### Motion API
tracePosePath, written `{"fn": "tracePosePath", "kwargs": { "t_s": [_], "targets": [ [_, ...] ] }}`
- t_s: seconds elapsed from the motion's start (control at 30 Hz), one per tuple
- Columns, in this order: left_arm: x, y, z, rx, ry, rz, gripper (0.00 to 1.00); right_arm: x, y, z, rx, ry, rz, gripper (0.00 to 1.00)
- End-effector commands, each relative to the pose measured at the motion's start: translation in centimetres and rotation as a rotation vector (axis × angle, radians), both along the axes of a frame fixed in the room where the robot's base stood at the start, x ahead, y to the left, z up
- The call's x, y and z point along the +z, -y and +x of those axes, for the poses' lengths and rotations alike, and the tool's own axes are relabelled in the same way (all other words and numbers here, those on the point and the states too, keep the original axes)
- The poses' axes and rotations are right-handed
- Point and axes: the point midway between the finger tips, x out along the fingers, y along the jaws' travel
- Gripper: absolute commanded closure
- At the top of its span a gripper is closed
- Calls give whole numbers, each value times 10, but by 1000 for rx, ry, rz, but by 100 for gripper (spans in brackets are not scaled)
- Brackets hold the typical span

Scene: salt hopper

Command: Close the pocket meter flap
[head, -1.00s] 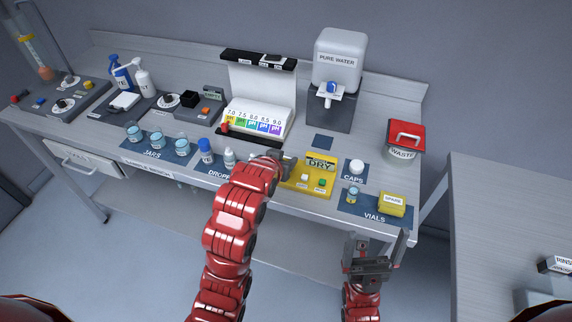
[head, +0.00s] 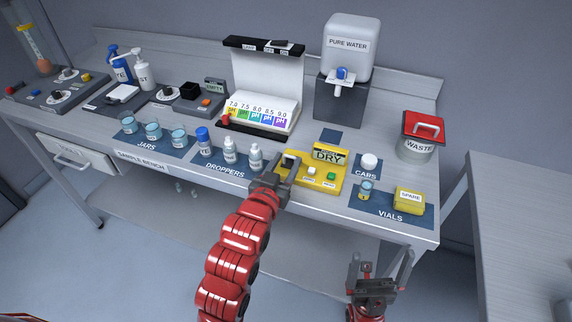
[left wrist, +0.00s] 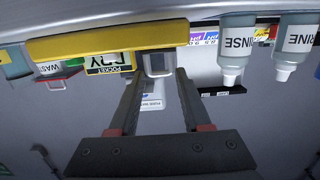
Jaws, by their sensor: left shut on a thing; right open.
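The yellow pocket meter (head: 318,185) lies on the bench with its screen reading DRY. It also shows upside down in the left wrist view (left wrist: 100,42). The dark-framed flap (head: 291,161) stands up at its left end. My left gripper (head: 281,176) is at that end, and in the left wrist view its two fingers (left wrist: 158,75) reach to either side of the flap (left wrist: 158,62). It is shut on the flap; the exact contact is partly hidden. My right gripper (head: 381,272) is open and empty, below and in front of the bench edge.
Dropper bottles (head: 229,150) stand close left of the meter. Caps (head: 370,161), a vial (head: 366,189) and a yellow spare box (head: 409,200) are to its right. The pH chart stand (head: 262,85) and water dispenser (head: 348,60) are behind.

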Motion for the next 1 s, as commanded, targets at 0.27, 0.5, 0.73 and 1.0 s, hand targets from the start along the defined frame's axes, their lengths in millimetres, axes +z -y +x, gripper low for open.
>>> {"fn": "tracePosePath", "kwargs": {
  "t_s": [0.27,0.5,0.73,1.0],
  "targets": [
    [0,0,0,0,1,0,100,0,0,0,0,0,0,0],
    [0,0,0,0,1,0,37,0,0,0,0,0,0,0],
    [1,0,-1,0,0,0,37,3,0,0,0,0,0,0],
    [11,-7,-21,0,-5,2,37,47,0,0,0,0,0,0]
  ]
}}
